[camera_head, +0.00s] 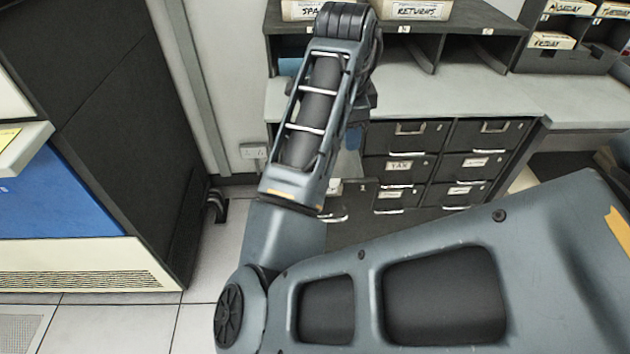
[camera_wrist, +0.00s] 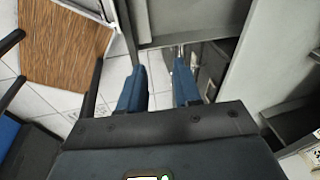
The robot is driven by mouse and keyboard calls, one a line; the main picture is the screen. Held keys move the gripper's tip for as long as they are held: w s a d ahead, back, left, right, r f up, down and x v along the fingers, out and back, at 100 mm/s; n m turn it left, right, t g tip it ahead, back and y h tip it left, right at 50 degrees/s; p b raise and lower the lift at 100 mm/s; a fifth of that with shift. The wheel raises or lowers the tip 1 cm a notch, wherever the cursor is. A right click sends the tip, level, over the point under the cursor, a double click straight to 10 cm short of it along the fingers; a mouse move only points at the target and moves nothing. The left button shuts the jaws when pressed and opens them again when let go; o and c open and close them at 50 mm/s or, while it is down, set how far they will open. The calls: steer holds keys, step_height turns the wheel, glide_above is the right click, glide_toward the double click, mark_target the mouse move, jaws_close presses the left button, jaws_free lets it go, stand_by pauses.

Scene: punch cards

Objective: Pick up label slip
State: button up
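I cannot make out a loose label slip in either view. My gripper (camera_wrist: 160,70) shows in the wrist view with its two blue fingers apart and nothing seen between them but floor and a cabinet edge. In the head view my forearm reaches toward the drawer cabinet and hides most of the gripper. The dark drawer cabinet (camera_head: 430,165) has small pale labels on its drawer fronts, one of them reading TAX (camera_head: 399,166). A low drawer (camera_head: 350,212) at its left seems pulled out, partly hidden behind my arm.
A grey counter (camera_head: 455,85) runs above the drawers. A dark shelf unit holds a box marked RETURNS (camera_head: 417,10), and a tray rack (camera_head: 565,50) stands right. A tall dark cabinet (camera_head: 120,110) stands left. A wood-grained surface (camera_wrist: 65,45) is in the wrist view.

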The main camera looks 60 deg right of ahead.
steer(key=a+y, duration=0.1)
steer(key=a, duration=0.1)
steer(key=w+a, duration=0.1)
steer(key=a, duration=0.1)
steer(key=a+m+y, duration=0.1)
steer(key=shift+w+a+f+y, duration=0.3)
steer(key=shift+a+f, duration=0.1)
steer(key=shift+s+d+f+b, duration=0.1)
steer(key=shift+f+b, duration=0.1)
steer(key=shift+f, duration=1.6)
steer(key=shift+s+f+b, duration=0.1)
steer(key=shift+f+b, duration=0.1)
steer(key=shift+f, duration=1.6)
steer(key=shift+c, duration=0.4)
jaws_close()
